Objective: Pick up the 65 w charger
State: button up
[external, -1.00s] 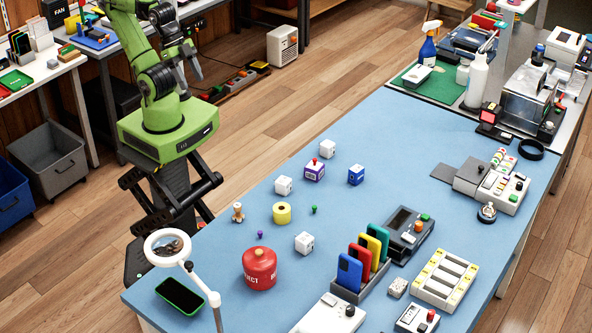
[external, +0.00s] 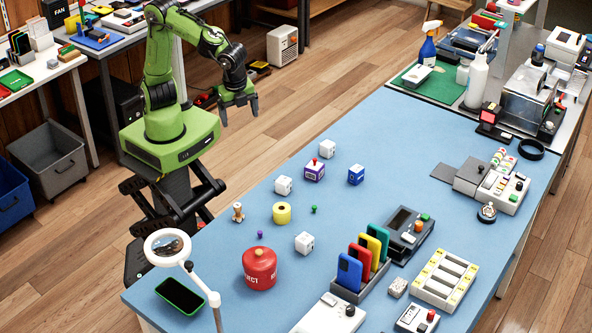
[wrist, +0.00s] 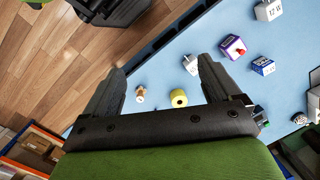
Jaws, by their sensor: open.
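Three small white cubes that look like chargers are on the blue table: a back one (external: 328,149), a middle one (external: 283,186) and a front one (external: 304,242). I cannot read which is the 65 W one. In the wrist view, the cube at the top right (wrist: 268,9) has dark print that looks like "12 W", and another white cube (wrist: 191,64) lies near the right finger. A blue cube (external: 356,174) also carries white print. My gripper (external: 240,112) is open and empty, in the air beyond the table's left edge, apart from the cubes.
A purple box with a red knob (external: 315,172), a yellow roll (external: 282,213), a wooden figure (external: 238,212) and a green peg (external: 314,209) stand among the cubes. A red canister (external: 259,268) and a phone rack (external: 345,291) are nearer the front.

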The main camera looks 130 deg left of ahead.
jog(key=w+f+m+g+y+b, duration=0.2)
jog(key=w+f+m+y, duration=0.3)
jog(key=w+f, duration=0.4)
jog(key=m+t+y+b, duration=0.1)
jog(key=m+y+b, duration=0.1)
jog(key=m+y, duration=0.45)
send_near(286, 178)
jog(key=b+x, duration=0.1)
jog(key=x, duration=0.3)
jog(key=b+x, duration=0.2)
jog(key=x, duration=0.2)
jog(key=s+b+x, duration=0.1)
jog(key=b+x, duration=0.1)
jog(key=x, duration=0.2)
jog(key=shift+f, duration=0.5)
jog(key=shift+r, duration=0.1)
